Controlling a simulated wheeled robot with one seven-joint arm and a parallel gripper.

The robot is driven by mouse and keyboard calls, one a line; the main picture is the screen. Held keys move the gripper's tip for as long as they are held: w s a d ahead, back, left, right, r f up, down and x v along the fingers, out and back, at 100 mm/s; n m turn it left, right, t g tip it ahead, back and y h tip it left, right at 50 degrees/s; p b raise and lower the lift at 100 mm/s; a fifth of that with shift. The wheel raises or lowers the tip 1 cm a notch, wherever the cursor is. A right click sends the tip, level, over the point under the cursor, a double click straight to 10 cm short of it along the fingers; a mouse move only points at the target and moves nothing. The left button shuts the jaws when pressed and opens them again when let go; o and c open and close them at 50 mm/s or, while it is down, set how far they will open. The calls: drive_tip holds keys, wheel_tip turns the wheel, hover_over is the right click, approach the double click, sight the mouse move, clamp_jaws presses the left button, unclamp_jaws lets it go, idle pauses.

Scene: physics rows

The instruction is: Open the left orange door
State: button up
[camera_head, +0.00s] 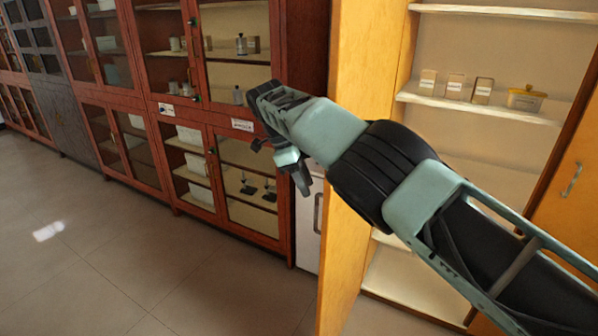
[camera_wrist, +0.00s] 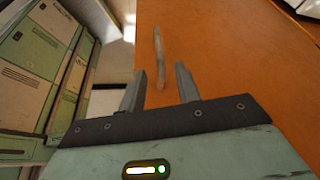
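The left orange door (camera_head: 350,170) stands swung open in the head view, nearly edge-on, with the shelves behind it exposed. My arm crosses in front of it. My gripper (camera_head: 290,172) is left of the door in the head view. An orange door face (camera_wrist: 225,70) fills the right of that view. A slim vertical handle (camera_wrist: 158,58) on it shows just beyond the fingertips. I cannot tell whether the fingers touch the door.
The right orange door (camera_head: 572,190) with its metal handle (camera_head: 571,178) is at the right edge. Red glass-fronted cabinets (camera_head: 215,120) line the left wall. The tiled floor (camera_head: 120,250) at left is clear.

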drive_tip(key=p+v, duration=0.4)
drive_tip(key=p, duration=0.2)
drive_tip(key=shift+s, duration=0.1)
idle(0.5)
